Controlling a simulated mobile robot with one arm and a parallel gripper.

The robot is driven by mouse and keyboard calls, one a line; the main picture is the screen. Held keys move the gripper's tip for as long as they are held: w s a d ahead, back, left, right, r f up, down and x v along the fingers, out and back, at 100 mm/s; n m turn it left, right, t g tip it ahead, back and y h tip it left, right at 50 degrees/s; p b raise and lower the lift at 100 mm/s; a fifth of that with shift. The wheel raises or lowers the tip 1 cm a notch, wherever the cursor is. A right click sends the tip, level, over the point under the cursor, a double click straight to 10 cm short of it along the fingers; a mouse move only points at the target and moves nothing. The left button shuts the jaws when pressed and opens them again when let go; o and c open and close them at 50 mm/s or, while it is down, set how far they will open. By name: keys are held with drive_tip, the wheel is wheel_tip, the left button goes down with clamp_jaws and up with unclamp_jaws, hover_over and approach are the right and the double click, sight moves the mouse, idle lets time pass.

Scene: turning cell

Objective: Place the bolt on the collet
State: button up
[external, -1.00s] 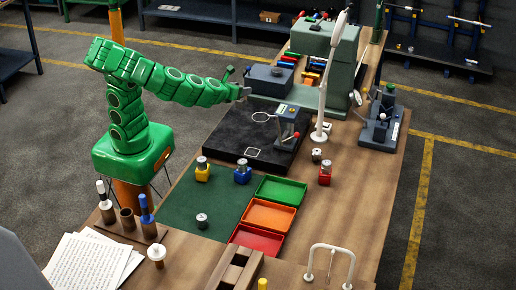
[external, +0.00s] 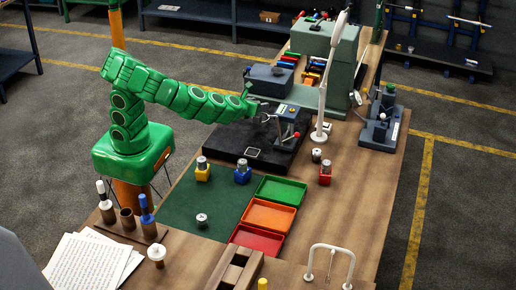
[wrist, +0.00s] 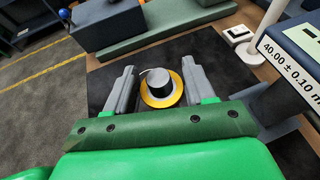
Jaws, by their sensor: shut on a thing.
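My gripper (external: 262,108) is over the black mat, close to the gauge stand. In the external view the held piece is too small to make out. I cannot tell which thing is the collet. One silver, knurled round part (external: 202,220) stands on the green mat, and another (external: 316,155) stands right of the black mat.
The gauge stand (external: 288,122) is just right of my gripper; its label shows in the wrist view (wrist: 290,60). The grey-green machine (external: 335,70) stands behind. Yellow (external: 203,174), blue (external: 242,176) and red (external: 325,179) blocks carry silver tops. Green, orange and red trays (external: 280,190) lie in front.

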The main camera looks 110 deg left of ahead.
drive_tip(key=shift+f, duration=1.5)
drive_tip(key=shift+f, duration=0.1)
drive_tip(key=o, duration=1.4)
